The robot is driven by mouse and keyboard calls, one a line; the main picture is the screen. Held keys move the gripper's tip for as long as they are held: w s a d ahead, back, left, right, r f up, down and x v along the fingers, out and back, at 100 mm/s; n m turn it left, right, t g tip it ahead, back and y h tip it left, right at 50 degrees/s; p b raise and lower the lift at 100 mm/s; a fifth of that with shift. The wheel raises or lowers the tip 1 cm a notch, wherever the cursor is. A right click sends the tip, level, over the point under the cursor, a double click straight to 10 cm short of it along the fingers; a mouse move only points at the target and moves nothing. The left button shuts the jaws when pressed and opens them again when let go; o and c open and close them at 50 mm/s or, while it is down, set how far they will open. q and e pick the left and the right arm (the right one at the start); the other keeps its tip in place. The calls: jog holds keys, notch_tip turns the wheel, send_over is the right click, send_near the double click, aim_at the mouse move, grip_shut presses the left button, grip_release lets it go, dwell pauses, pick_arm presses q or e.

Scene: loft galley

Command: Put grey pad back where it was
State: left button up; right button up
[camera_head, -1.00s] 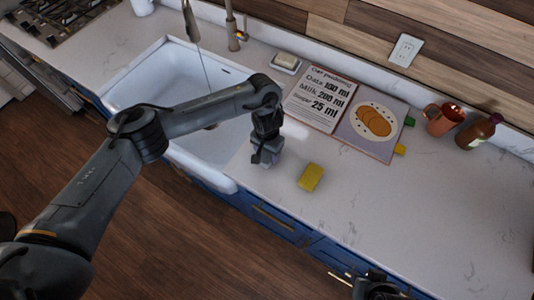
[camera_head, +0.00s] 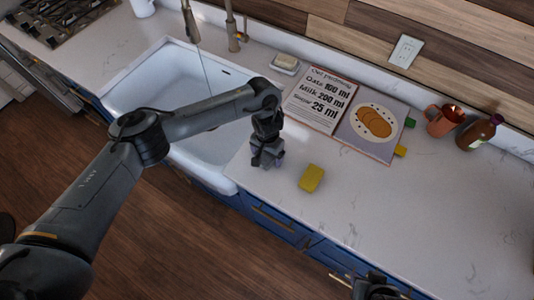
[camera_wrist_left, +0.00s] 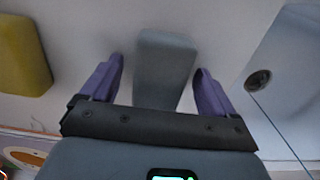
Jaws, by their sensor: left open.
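The grey pad (camera_wrist_left: 167,62) shows in the left wrist view, lying on the pale counter between the two purple fingers of my left gripper (camera_wrist_left: 158,68). The fingers are open, with a gap on each side of the pad. In the head view my left gripper (camera_head: 266,158) points down at the counter, beside the sink's right edge; it hides most or all of the pad there. A dark part of my right arm, likely its gripper (camera_head: 376,288), shows at the bottom edge; its jaws cannot be made out.
A yellow sponge (camera_head: 312,178) lies just right of my left gripper. The sink (camera_head: 150,85) is to its left. An open recipe book (camera_head: 368,128), a soap dish (camera_head: 286,64), a copper mug (camera_head: 443,120) and a brown bottle (camera_head: 479,132) stand behind. The right front counter is clear.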

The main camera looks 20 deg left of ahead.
pick_arm(q)
notch_tip(320, 180, up, 12)
jog(key=p, duration=0.4)
jog(key=s+d+f+m+t+h, duration=0.1)
jog(key=s+d+f+m+h, duration=0.15)
jog(key=d, duration=0.55)
jog(key=s+d+f+m+h, duration=0.2)
jog(key=s+d+f+m, duration=0.15)
jog(key=d, duration=0.45)
jog(key=s+d+r+t+h, duration=0.2)
jog(key=s+d+r, duration=0.1)
jog(key=d, duration=0.3)
jog(key=s+d+r+t+h, duration=0.2)
jog(key=s+d+r, duration=0.1)
jog(key=d, duration=0.2)
jog(key=a+n+t+y, duration=0.3)
jog(key=a+n+y, duration=0.1)
jog(key=a, duration=1)
jog(key=s+a+f+n+g+y, duration=0.1)
jog(key=s+a+f+g+y, duration=0.1)
jog(key=s+a, duration=0.5)
jog(key=s+a+f+g+y, duration=0.2)
jog(key=s+a, duration=0.5)
jog(key=a, duration=0.5)
jog(key=shift+f+n, duration=0.2)
jog(key=shift+n, duration=0.2)
